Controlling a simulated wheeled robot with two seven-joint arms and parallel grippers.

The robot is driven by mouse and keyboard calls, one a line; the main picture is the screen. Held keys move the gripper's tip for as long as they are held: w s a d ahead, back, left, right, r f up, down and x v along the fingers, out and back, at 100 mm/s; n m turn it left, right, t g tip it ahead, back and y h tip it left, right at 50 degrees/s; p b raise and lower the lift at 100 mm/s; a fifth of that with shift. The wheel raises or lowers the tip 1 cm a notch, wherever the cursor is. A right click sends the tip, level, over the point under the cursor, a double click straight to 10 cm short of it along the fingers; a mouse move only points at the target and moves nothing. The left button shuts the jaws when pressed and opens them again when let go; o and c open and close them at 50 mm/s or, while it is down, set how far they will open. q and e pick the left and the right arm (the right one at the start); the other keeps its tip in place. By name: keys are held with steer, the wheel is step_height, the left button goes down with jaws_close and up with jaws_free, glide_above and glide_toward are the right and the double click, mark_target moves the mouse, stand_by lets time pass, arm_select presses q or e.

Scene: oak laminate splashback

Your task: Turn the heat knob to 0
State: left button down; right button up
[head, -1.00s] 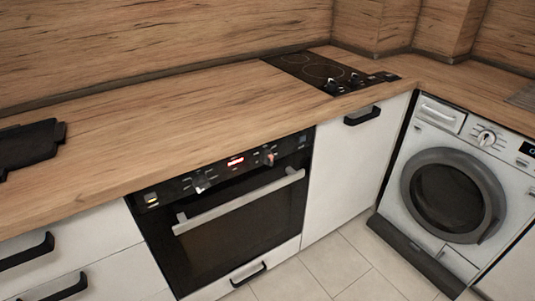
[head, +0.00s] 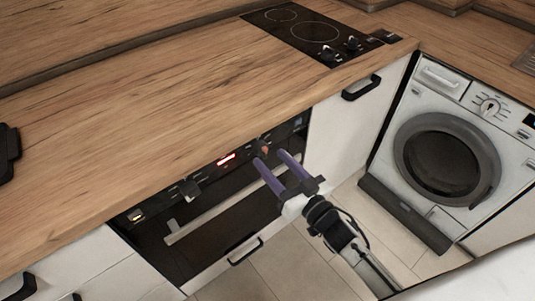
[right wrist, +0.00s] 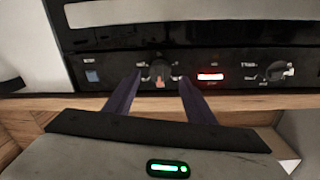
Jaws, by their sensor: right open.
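The black oven panel carries two knobs. The right knob (head: 264,147) has a reddish mark; it also shows in the right wrist view (right wrist: 160,73), where the picture is turned over. The left knob (head: 191,188) is beyond the red-lit display and shows in the right wrist view (right wrist: 275,72) too. My right gripper (head: 269,157) is open, with purple fingers pointing at the right knob. In the right wrist view its fingertips (right wrist: 160,77) lie either side of that knob. I cannot tell whether they touch it. Which knob sets heat is not readable. My left gripper is out of view.
The oven handle (head: 215,208) runs below the panel, under my right fingers. The wooden worktop (head: 150,120) overhangs just above. A black hob (head: 290,28) with its own knobs lies at the back, and a washing machine (head: 440,165) stands at the right.

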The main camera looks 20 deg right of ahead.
mark_target(262, 150)
steer(key=shift+x, duration=1.1)
steer(key=shift+w+a, duration=0.1)
steer(key=shift+w, duration=0.25)
steer(key=c, duration=1)
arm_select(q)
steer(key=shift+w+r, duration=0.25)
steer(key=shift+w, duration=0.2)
arm_select(e)
steer(key=shift+c, duration=0.2)
